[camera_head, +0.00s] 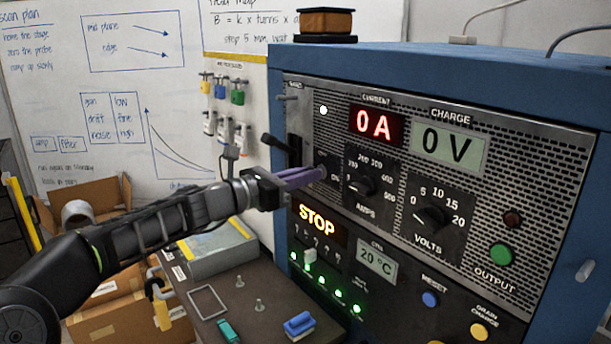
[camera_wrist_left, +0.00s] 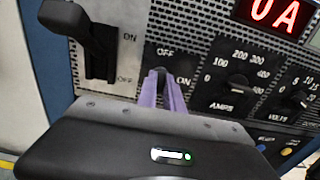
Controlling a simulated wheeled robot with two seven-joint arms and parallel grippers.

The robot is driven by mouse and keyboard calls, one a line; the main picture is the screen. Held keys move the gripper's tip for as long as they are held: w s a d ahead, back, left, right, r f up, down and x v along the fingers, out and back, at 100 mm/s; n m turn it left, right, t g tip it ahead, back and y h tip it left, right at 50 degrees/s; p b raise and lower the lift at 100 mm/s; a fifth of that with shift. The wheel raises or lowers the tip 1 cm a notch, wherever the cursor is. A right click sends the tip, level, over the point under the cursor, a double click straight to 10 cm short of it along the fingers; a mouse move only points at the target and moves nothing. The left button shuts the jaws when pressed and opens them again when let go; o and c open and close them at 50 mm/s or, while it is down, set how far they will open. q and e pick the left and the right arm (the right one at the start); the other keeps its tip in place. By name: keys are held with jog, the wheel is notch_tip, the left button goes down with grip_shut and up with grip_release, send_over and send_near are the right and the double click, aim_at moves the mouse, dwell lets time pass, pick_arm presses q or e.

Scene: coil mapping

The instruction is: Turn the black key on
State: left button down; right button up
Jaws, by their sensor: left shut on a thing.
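My left gripper (camera_head: 320,173) reaches in from the left to the front panel of the blue power cabinet (camera_head: 440,62). Its purple fingers are shut on the black key (camera_head: 326,162) at the key switch. In the left wrist view the gripper (camera_wrist_left: 162,92) meets the panel between the OFF and ON labels, OFF above and ON to the right. The fingers hide most of the key, so I cannot tell its exact angle. The displays read 0 A (camera_head: 374,124) and 0 V (camera_head: 449,147). My right gripper is not in view.
A black lever switch (camera_wrist_left: 78,25) juts out left of the key; its handle also shows in the head view (camera_head: 275,142). AMPS (camera_head: 362,185) and VOLTS (camera_head: 431,218) knobs lie to the right. A STOP sign (camera_head: 318,219) glows below. A dark table (camera_head: 255,325) holds small parts.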

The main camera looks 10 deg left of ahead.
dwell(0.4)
pick_arm(q)
jog(key=m+b, duration=0.3)
jog(key=shift+d+f+b, duration=0.1)
jog(key=shift+f+b, duration=0.1)
jog(key=shift+b, duration=0.2)
jog(key=m+b, duration=0.5)
jog(key=shift+f+m, duration=0.1)
jog(key=shift+m, duration=0.3)
jog(key=m+b, duration=0.4)
jog(key=m, duration=0.1)
jog(key=shift+s, duration=0.1)
jog(key=shift+m+b, duration=1.2)
jog(key=shift+m, duration=0.9)
jog(key=c, duration=1.5)
grip_release()
